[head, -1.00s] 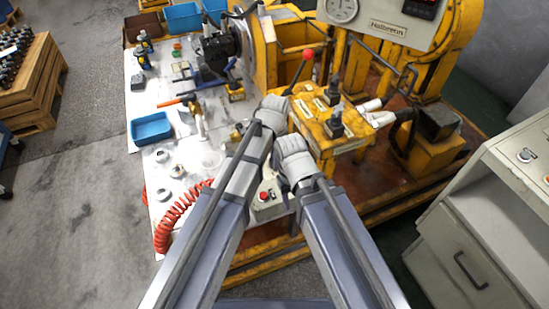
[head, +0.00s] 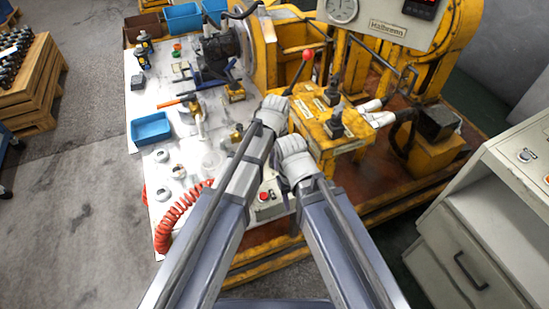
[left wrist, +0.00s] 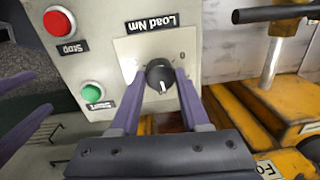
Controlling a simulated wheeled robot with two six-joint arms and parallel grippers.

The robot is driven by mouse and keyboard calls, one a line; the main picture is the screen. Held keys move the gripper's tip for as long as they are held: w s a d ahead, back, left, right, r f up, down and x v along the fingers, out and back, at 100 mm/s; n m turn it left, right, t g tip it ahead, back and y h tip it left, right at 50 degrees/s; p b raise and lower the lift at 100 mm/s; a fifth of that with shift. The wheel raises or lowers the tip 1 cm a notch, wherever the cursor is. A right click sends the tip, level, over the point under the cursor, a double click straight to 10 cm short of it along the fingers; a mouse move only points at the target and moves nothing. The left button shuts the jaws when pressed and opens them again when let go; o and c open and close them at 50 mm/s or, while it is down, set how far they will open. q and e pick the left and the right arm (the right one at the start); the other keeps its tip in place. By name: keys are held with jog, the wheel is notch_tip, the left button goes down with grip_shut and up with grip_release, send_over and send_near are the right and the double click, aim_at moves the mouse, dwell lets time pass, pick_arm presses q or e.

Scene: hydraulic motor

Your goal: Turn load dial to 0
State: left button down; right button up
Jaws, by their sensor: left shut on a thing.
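In the left wrist view, the load dial (left wrist: 159,76) is a black round knob with a white mark, on a pale panel. The picture is upside down, so the "Load Nm" label (left wrist: 148,25) reads inverted. A "0" (left wrist: 181,55) is printed beside the knob; the mark points toward the picture's bottom, away from it. My left gripper (left wrist: 161,82) is shut on the dial, one purple finger on each side. In the head view, the left gripper (head: 271,114) hides the dial. My right gripper (head: 294,158) is beside it; its fingers (left wrist: 40,95) are apart in the wrist view.
A red stop button (left wrist: 60,20) and a green start button (left wrist: 92,92) sit on the same panel. Yellow machinery (head: 335,135) with a red-knobbed lever (head: 308,54) stands close beyond my grippers. A coiled red hose (head: 180,218) lies at the left.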

pick_arm(q)
jog(key=n, duration=1)
jog(key=shift+w+n, duration=0.1)
jog(key=shift+n, duration=0.3)
jog(key=n, duration=0.5)
jog(key=shift+n+g, duration=0.3)
jog(key=shift+g, duration=0.1)
jog(key=n, duration=0.5)
jog(key=shift+n, duration=0.3)
jog(key=shift+c, duration=1.9)
grip_release()
jog(key=shift+r, duration=0.1)
